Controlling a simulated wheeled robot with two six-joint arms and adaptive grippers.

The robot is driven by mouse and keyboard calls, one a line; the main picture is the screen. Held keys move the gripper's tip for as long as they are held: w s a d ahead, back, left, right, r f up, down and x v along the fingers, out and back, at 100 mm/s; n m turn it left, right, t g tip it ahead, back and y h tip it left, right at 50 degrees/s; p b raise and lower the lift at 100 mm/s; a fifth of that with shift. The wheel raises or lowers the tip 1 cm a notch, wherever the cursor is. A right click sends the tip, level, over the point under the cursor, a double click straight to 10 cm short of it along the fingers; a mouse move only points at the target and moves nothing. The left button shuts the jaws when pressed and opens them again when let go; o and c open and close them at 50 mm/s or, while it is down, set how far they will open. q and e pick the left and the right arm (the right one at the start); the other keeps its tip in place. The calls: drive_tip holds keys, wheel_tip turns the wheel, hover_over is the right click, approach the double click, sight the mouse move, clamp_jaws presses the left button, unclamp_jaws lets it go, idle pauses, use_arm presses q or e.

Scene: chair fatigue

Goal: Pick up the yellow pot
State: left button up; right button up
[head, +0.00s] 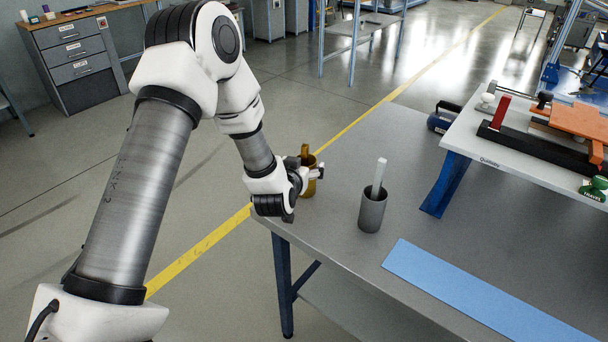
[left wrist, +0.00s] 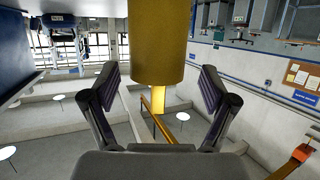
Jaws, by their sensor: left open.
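The yellow pot (head: 310,187) stands upright near the left corner of the grey table, with a yellow bar standing up out of it. My left gripper (head: 312,171) is at the pot, partly covering it in the head view. In the left wrist view the pot (left wrist: 160,45) shows at the top middle, between the two spread fingers of my left gripper (left wrist: 162,80). The fingers are open, with a visible gap on each side of the pot. My right gripper is not in view.
A grey pot (head: 372,212) with a pale bar stands on the table (head: 330,225) to the right. A blue strip (head: 480,295) lies nearer the front. A raised white board (head: 525,166) with tools is at the right. Bare table lies between the pots.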

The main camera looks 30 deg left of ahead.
sight(305, 164)
use_arm(q)
drive_tip(key=w, duration=0.1)
drive_tip(key=w+f, duration=0.1)
drive_tip(key=w, duration=0.1)
drive_tip(key=shift+f, duration=0.15)
drive_tip(key=shift+a+f, duration=0.15)
drive_tip(key=shift+a, duration=0.1)
drive_tip(key=shift+s+a, duration=0.15)
drive_tip(key=shift+s, duration=0.05)
drive_tip(key=shift+s+r, duration=0.2)
drive_tip(key=c, duration=0.5)
drive_tip(key=shift+w+d, duration=0.1)
drive_tip(key=shift+d, duration=0.1)
clamp_jaws()
